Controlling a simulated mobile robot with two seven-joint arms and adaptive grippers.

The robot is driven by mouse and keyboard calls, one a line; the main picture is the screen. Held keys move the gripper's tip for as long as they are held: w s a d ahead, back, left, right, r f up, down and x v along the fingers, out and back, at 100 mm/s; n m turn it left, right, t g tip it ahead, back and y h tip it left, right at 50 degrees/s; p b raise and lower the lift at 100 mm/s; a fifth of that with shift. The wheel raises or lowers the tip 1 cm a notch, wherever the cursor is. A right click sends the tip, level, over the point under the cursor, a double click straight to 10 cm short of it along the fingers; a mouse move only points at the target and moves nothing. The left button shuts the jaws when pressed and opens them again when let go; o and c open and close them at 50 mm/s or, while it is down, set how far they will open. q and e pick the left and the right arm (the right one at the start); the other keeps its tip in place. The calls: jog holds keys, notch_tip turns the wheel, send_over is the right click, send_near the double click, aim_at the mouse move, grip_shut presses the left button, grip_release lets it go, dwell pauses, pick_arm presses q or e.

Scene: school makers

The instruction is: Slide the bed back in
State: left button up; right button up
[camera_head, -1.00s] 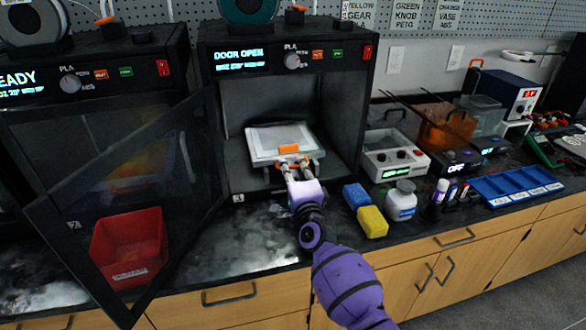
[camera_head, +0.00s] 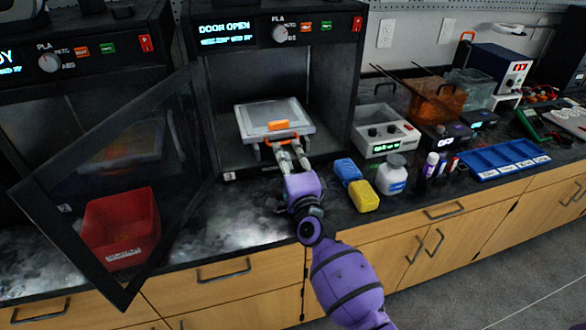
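The printer bed (camera_head: 252,122) is a pale grey plate inside the middle printer (camera_head: 199,90), whose display reads DOOR OPEN. A small orange block (camera_head: 279,126) lies on the bed. An orange handle (camera_head: 259,149) runs along the bed's front edge. My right gripper (camera_head: 286,148) reaches in from the front, its fingertips at the handle. Its two fingers are apart with a gap between them. Whether both touch the handle is hard to see. My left gripper is not in view.
The dark glass door (camera_head: 100,225) stands swung open to the left, with a red bin (camera_head: 120,230) seen through it. Yellow and blue blocks (camera_head: 363,195), a white bottle (camera_head: 392,176) and a blue tray (camera_head: 500,160) stand to the right. The counter is clear in front of the printer.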

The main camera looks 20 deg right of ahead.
jog(key=s, duration=0.4)
jog(key=s+f, duration=0.1)
jog(key=s, duration=0.1)
jog(key=shift+s+d, duration=0.15)
jog(key=shift+s, duration=0.2)
jog(key=shift+f, duration=0.1)
